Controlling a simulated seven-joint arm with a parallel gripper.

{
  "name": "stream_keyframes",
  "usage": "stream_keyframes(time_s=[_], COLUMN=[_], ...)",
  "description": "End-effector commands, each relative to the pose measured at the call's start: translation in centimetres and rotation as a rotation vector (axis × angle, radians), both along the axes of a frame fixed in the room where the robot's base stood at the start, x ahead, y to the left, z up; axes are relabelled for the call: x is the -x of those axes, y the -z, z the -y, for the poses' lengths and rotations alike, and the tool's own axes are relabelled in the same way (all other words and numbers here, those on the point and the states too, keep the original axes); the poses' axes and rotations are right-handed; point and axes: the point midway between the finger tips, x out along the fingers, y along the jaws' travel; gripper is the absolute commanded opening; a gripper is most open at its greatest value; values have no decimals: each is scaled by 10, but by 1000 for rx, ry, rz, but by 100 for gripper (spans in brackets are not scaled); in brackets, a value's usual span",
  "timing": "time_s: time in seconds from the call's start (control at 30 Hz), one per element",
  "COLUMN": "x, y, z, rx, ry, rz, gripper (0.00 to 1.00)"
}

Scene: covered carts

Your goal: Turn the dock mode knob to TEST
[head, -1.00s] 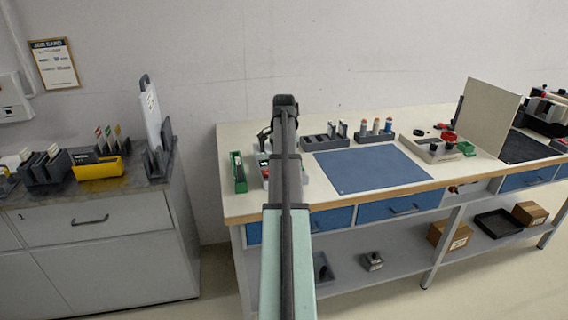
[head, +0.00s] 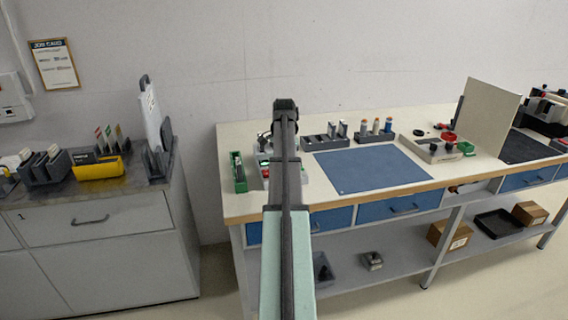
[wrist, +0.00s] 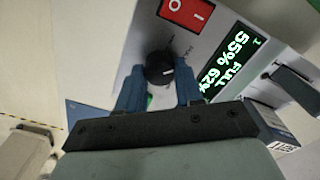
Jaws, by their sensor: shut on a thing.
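The dock mode knob (wrist: 158,68) is a round black knob with a pale pointer line, on the light grey face of the dock (wrist: 120,60). My gripper (wrist: 158,82) is shut on the knob, with a blue finger on either side of it. In the head view the dock (head: 265,172) is mostly hidden behind my arm.
A green holder (head: 238,172) stands left of the dock on the bench. A dark rack (head: 322,143) and a blue mat (head: 372,170) lie to the right. A beige upright panel (head: 486,115) stands further right. The left cabinet (head: 95,215) is separated by a floor gap.

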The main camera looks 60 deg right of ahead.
Motion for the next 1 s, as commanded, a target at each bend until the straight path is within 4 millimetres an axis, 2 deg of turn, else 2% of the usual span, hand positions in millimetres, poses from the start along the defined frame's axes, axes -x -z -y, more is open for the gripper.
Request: stream_keyframes(time_s=[0.03,0.1,0.47,1.0], x=[0,0,0,-1], y=[0,0,0,0], z=[0,0,0,1], rx=[0,0,0,0], ry=[0,0,-70,-497], rz=[1,1,1,1], gripper=[11,5,5,5])
